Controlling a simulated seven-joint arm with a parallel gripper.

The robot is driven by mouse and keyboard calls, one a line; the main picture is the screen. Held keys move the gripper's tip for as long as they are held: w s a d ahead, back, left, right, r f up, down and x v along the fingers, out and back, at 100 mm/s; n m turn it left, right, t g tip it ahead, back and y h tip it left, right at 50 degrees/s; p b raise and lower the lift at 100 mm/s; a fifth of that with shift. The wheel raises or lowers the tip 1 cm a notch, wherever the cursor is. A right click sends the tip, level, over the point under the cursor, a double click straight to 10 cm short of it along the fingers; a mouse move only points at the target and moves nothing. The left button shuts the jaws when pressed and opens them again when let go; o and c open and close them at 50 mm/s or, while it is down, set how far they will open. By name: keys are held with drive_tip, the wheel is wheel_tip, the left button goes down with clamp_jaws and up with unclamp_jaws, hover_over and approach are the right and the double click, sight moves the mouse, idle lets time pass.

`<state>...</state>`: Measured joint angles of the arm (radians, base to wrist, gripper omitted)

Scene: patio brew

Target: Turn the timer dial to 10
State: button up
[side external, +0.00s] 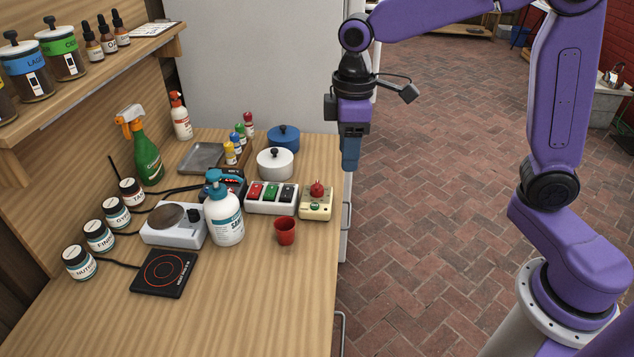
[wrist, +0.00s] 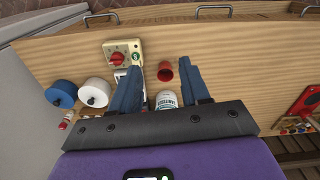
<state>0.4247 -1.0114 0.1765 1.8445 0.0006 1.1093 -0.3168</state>
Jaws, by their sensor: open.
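The timer (side external: 317,207) is a small cream box with a red dial (side external: 317,188) on top, at the right edge of the wooden counter in the side view. In the wrist view its red dial (wrist: 117,58) sits just left of my left finger. The dial's marks are too small to read. My gripper (side external: 350,165) hangs above and to the right of the timer, pointing down, apart from it. In the wrist view my gripper (wrist: 159,68) has its two blue fingers spread with nothing held between them.
A red cup (side external: 285,230) stands in front of the timer. A switch box (side external: 271,197) is left of it, with a white pump bottle (side external: 224,218) beyond. White (side external: 275,163) and blue (side external: 284,138) pots stand behind. The counter's front (side external: 250,310) is clear.

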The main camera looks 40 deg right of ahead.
drive_tip(key=m, duration=0.1)
hover_over(317, 184)
wheel_tip(317, 184, down, 18)
drive_tip(key=shift+f, duration=0.1)
idle(0.4)
drive_tip(key=shift+m, duration=0.3)
drive_tip(key=c, duration=0.8)
